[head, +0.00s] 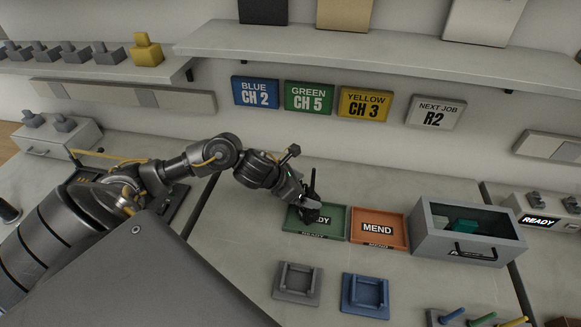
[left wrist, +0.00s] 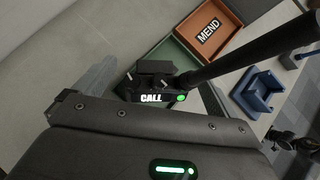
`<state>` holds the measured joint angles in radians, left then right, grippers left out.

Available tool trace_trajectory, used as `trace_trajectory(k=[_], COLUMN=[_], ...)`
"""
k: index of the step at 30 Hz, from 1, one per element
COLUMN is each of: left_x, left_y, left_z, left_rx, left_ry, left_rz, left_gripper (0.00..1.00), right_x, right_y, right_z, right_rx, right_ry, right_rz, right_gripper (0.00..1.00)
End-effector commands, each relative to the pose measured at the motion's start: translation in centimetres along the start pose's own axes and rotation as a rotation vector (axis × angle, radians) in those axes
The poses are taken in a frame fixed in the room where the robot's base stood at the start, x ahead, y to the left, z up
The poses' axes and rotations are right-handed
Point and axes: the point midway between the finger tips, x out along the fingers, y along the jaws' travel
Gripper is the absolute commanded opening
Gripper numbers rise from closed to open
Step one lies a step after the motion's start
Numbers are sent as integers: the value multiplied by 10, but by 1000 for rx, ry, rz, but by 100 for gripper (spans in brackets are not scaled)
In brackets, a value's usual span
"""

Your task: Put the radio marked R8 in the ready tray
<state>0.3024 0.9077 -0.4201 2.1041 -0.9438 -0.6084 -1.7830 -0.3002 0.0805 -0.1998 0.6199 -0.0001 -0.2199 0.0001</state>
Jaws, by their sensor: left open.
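The green ready tray (head: 338,222) lies on the bench, to the left of the orange MEND tray (head: 361,238). My left gripper (head: 309,201) is over the ready tray's left part, with its fingers open. A black radio (head: 309,215) with a long antenna is at the fingers, over or in the ready tray; I cannot tell whether it touches the floor. In the left wrist view the radio (left wrist: 152,97) sits between the parted fingers, with a lit CALL display and a green light. No R8 mark is readable. My right gripper is not in view.
A grey cradle (head: 296,284) and a blue cradle (head: 366,296) stand in front, both empty. A wall sign reads NEXT JOB R2 (head: 435,112). The bench behind the trays is clear.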

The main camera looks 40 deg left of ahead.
Motion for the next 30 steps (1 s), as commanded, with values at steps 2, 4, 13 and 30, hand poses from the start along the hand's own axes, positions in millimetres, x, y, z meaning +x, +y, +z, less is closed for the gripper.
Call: trace_trajectory(k=[2,4,13,30], left_x=[-18,-34,-85,-98], left_y=[2,1,1,0], left_z=[-1,-1,-1,0], left_rx=[7,8,4,0], left_ry=[0,0,0,1], left_rz=[5,3,2,0], left_gripper=[96,96,96,96], right_x=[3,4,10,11], right_y=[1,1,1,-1], right_z=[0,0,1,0], right_rx=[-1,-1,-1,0], right_ry=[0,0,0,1], right_rz=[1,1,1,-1], right_gripper=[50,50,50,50])
